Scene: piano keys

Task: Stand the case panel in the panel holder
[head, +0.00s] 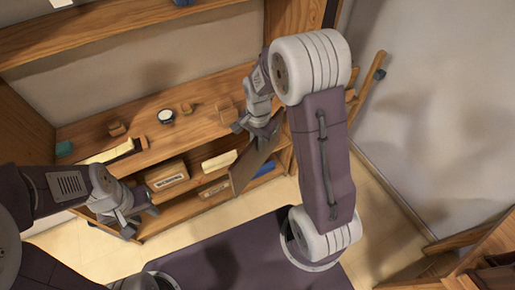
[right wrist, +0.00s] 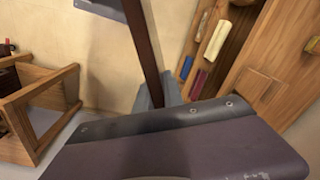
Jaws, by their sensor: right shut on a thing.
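The brown case panel (head: 250,162) is held tilted in front of the shelf unit. My right gripper (head: 266,133) is shut on its upper part. In the right wrist view the panel (right wrist: 148,45) shows nearly edge-on as a dark strip rising from the gripper (right wrist: 158,97). My left gripper (head: 140,221) has its fingers apart and empty, in front of the lower left of the shelf. I cannot tell for sure which thing is the panel holder. A wooden frame with upright sides (right wrist: 38,108) stands at the left in the right wrist view.
The wooden shelf (head: 205,125) carries small wooden blocks and a round dial (head: 166,116). Labelled boxes (head: 167,176) and a blue item (head: 264,169) lie on its lower level. Wooden furniture (head: 485,262) stands at the lower right. The floor (head: 390,205) between is clear.

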